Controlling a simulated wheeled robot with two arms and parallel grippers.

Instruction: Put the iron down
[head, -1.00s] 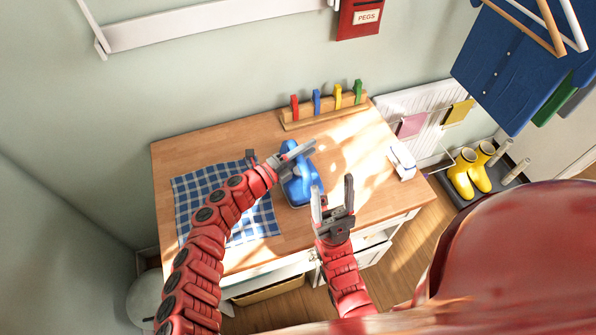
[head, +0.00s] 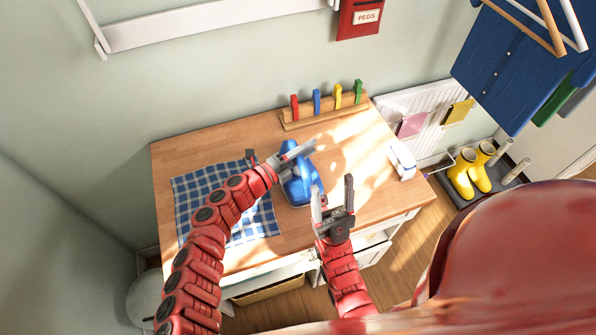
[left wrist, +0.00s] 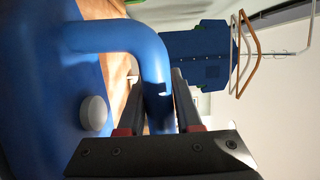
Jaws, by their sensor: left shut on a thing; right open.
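The blue iron (head: 299,188) is on the wooden worktop, just right of the checked cloth. My left gripper (head: 296,153) is shut on its handle from above. In the left wrist view the blue handle (left wrist: 152,62) passes between the two fingers (left wrist: 160,115), with the blue body and a pale round knob at left. Part of the iron is hidden behind my gripper, and I cannot tell whether its base touches the wood. My right gripper (head: 333,200) is open and empty over the front of the worktop, right of the iron.
The blue and white checked cloth (head: 205,183) lies on the worktop (head: 352,150) at left. A wooden rack (head: 325,112) with coloured pegs stands at the back. A white object (head: 402,162) is at the right edge. The wood between is clear.

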